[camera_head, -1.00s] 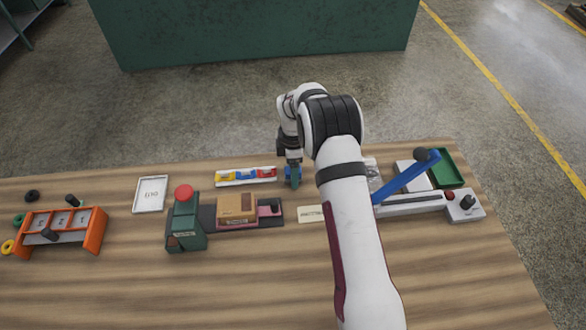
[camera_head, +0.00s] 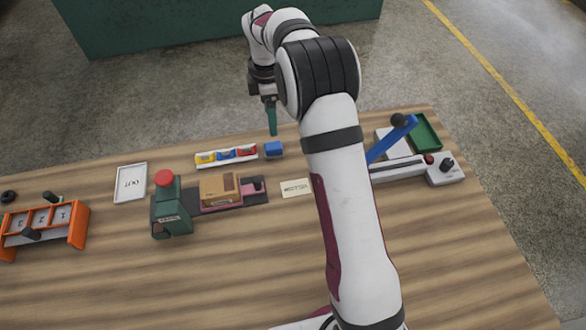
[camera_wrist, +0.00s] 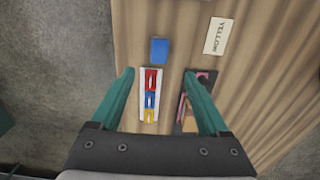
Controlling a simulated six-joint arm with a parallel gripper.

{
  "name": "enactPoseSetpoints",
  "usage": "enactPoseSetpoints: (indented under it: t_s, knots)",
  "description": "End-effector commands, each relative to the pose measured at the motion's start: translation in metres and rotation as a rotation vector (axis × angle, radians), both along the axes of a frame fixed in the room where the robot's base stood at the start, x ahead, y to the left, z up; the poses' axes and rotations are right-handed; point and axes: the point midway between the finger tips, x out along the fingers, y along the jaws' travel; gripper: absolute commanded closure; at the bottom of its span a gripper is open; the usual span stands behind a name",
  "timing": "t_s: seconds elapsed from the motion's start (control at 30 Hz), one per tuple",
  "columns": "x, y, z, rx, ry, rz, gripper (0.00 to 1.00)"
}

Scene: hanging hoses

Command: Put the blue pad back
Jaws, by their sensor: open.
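A small blue block (camera_head: 273,149), which looks like the blue pad, rests on the table just right of a white rack (camera_head: 198,161). The rack shows yellow, blue and red sections in a row; I cannot tell what fills each one. In the wrist view the blue block (camera_wrist: 159,50) lies apart from the red end of the rack (camera_wrist: 142,97). My gripper (camera_head: 272,130) is raised above the back edge of the table. In the wrist view its two green fingers (camera_wrist: 159,73) are spread wide with nothing between them.
A card reading YELLOW (camera_wrist: 219,36) lies near the blue block. A green press with a red knob (camera_head: 168,205), a cardboard-coloured box (camera_head: 218,187), an OUT tray (camera_head: 130,183) and an orange rack (camera_head: 77,226) stand leftward. A blue lever (camera_head: 390,140) is on the right. The front table is clear.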

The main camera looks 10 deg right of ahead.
Motion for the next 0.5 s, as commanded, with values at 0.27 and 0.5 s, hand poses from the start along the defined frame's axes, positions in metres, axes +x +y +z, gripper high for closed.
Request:
enactPoseSetpoints:
  t_s: [0.27, 0.5]
  knots:
    - [-0.140, -0.008, 0.103, 0.062, 0.030, -0.835, 0.21]
    - [-0.328, -0.004, 0.107, 0.093, 0.135, -1.796, 0.21]
